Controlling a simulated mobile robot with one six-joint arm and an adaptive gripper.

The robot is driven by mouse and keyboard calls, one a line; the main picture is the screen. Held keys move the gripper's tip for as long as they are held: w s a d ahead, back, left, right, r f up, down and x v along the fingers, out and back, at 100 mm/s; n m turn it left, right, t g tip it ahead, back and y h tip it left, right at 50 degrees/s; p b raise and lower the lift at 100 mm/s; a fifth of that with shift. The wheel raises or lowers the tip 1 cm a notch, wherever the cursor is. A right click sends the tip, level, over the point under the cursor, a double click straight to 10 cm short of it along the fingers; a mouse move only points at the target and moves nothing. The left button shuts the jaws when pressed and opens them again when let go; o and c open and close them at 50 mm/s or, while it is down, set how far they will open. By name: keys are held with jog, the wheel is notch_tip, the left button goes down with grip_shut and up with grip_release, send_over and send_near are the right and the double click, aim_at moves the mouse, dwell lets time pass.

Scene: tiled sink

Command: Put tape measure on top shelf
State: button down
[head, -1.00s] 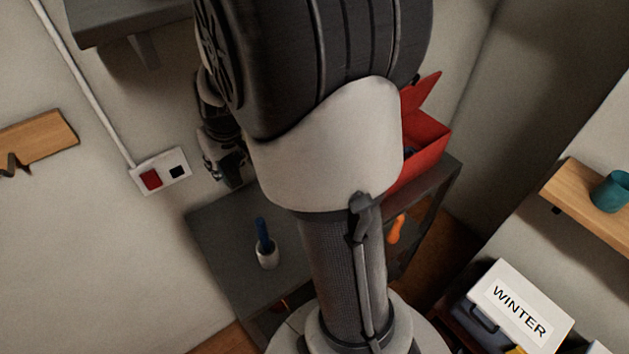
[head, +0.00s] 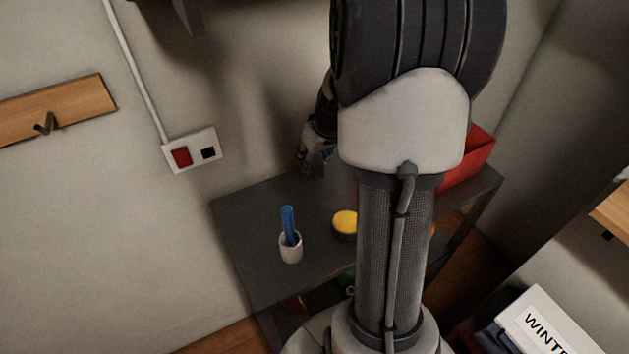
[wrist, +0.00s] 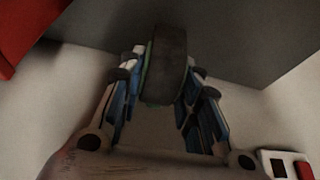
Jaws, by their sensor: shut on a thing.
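My gripper (wrist: 165,72) is shut on a dark, rounded, thick thing with a green edge, which I take for the tape measure (wrist: 167,50). It stands on edge between the two fingers in the wrist view. In the head view my gripper (head: 314,158) hangs near the wall, over the back of a dark grey shelf unit, partly behind my arm. The held thing cannot be made out there. The unit's top shelf (head: 245,215) also fills the upper part of the wrist view. Whether the held thing touches it I cannot tell.
On the top shelf stand a white cup (head: 291,250) with a blue thing in it, a yellow-topped round thing (head: 345,222) and a red box (head: 478,158). A wall socket plate (head: 193,150) is to the left. A WINTER box (head: 540,325) is lower right.

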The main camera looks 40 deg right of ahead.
aim_at(319, 164)
jog(key=shift+f+b, duration=1.1)
jog(key=shift+f, duration=2.05)
jog(key=shift+f, duration=0.15)
jog(key=c, duration=1.2)
grip_release()
jog(key=shift+r, duration=0.25)
jog(key=p+v, duration=0.3)
jog(key=v, duration=0.8)
jog(key=shift+s+r+p, duration=0.25)
jog(key=shift+r+p, duration=0.1)
